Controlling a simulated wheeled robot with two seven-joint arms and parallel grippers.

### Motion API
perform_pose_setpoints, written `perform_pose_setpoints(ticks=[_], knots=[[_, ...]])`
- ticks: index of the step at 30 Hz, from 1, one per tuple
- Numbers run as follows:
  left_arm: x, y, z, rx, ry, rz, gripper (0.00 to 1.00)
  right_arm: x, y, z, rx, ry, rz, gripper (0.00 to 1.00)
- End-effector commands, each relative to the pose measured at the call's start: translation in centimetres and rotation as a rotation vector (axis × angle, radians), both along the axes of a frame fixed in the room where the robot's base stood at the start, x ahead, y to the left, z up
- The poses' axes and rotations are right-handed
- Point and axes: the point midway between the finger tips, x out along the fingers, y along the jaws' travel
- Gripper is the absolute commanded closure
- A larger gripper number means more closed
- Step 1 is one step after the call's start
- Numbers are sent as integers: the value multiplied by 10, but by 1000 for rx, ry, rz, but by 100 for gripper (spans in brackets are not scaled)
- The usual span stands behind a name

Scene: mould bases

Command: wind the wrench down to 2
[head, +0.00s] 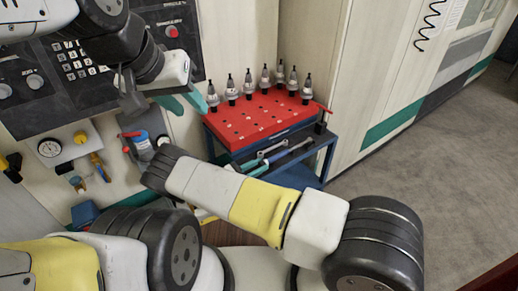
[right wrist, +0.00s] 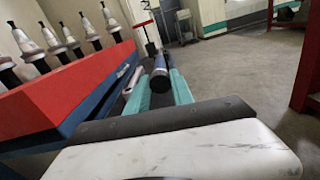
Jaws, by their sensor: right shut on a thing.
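The wrench (right wrist: 160,80) shows in the right wrist view as a dark blue and black round handle between two teal fingers. My right gripper (right wrist: 160,88) is shut on this handle, which points away from the camera. In the head view my right gripper (head: 268,163) is small and partly covered by my own arm, beside the blue cart. The scale on the wrench is too small to read, and its far end is unclear. My left gripper (head: 184,104) is open and empty in front of the control panel, with its teal fingers apart.
A red tray (head: 262,122) with several tool holders (head: 248,86) stands on the blue cart (head: 322,150), close to my right gripper. A red-handled tool (head: 322,108) stands at its right corner. The floor (head: 430,170) at right is clear.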

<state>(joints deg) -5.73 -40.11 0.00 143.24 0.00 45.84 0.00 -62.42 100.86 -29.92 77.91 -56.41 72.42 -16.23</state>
Motion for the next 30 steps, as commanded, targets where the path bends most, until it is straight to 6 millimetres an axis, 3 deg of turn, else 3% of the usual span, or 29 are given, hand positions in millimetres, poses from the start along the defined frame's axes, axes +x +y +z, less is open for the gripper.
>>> perform_pose_setpoints(ticks=[21,30], knots=[[0,0,0,0,0,0,64,-1,0,0,378,-521,2,100],[0,0,0,0,0,0,64,-1,-1,-1,486,-669,1,100]])
